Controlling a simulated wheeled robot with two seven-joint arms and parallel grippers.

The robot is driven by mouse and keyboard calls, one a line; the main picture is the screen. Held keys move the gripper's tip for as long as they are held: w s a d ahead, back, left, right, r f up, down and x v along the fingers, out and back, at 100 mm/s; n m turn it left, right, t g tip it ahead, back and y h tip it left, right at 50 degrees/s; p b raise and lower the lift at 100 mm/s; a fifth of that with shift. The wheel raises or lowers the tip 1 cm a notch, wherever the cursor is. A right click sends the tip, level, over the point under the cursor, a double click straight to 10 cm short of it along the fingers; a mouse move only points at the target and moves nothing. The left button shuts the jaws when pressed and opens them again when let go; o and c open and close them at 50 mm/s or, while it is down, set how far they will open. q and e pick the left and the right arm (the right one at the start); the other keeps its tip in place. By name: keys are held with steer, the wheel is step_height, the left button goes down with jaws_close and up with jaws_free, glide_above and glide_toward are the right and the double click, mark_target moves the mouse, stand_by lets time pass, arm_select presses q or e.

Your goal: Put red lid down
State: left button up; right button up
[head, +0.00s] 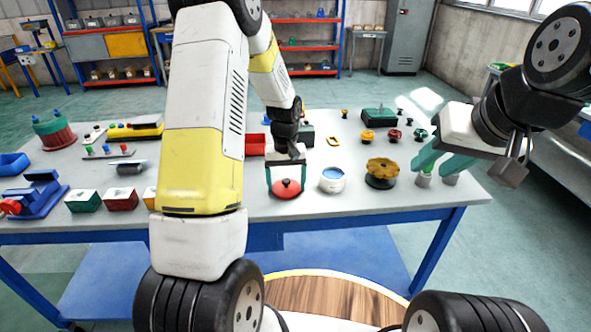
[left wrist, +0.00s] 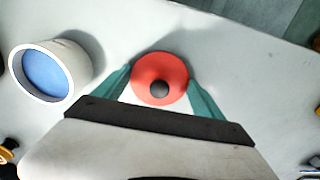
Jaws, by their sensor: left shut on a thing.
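The red lid (head: 287,189) with a dark knob is between the fingers of my left gripper (head: 286,180), near the table's front edge. In the left wrist view the red lid (left wrist: 160,72) is gripped at its sides by the two green fingers (left wrist: 160,85). Whether its underside touches the table is hard to tell. A white round container (head: 332,181) with a blue inside stands just right of the lid. It also shows in the left wrist view (left wrist: 48,72). My right gripper (head: 438,172) has its fingers apart, over the table's right end, with nothing seen between them.
A brown-gold round part (head: 382,172) stands right of the white container. Coloured blocks and a blue fixture (head: 37,196) fill the left side. The table's front edge is close to the lid.

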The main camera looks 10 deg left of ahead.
mark_target(286, 181)
arm_select(q)
steer(key=o, duration=1.3)
steer(key=shift+f, duration=0.1)
step_height(286, 181, up, 12)
steer(key=s+r+m+t+h, duration=0.1)
steer(key=s+r+m+t, duration=0.15)
steer(key=s+r, duration=0.95)
steer(key=s+d+r+m+t+h, duration=0.1)
steer(key=s+d+r+t, duration=0.1)
steer(key=s, duration=1)
steer(key=shift+r+t, duration=0.85)
steer(key=shift+r, duration=0.2)
